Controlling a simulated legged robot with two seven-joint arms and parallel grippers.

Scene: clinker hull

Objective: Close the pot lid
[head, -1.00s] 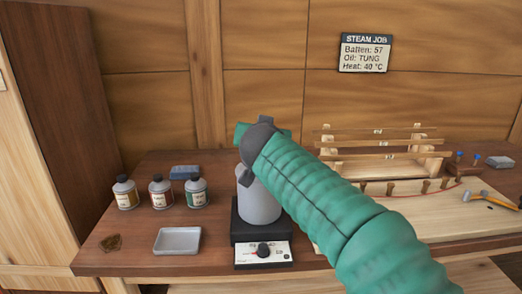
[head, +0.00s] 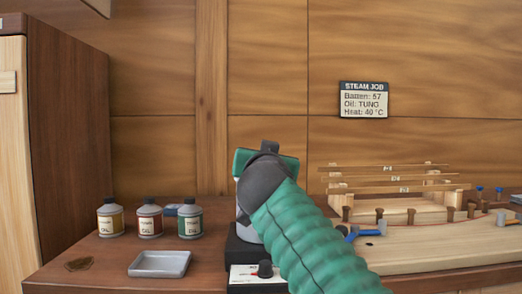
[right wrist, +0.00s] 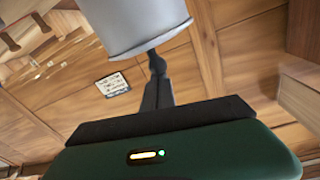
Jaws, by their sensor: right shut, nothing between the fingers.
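The grey pot (head: 243,215) stands on a black heater (head: 240,252) in the head view, mostly hidden behind my right arm. In the right wrist view a smooth grey cylinder, which looks like the pot (right wrist: 135,22), fills the top of the picture. My right gripper (right wrist: 156,58) is shut and empty, its dark fingertips overlapping the lower rim of the cylinder in the picture; I cannot tell whether they touch it. In the head view the gripper's fingers are hidden by my wrist. I cannot make out the lid or its position. My left gripper is not in view.
Several oil bottles (head: 149,219) and a grey tray (head: 160,263) stand left of the heater. A wooden jig with battens (head: 395,190) is at the right. A steam job sign (head: 363,99) hangs on the wall. A tall cabinet (head: 70,140) bounds the left.

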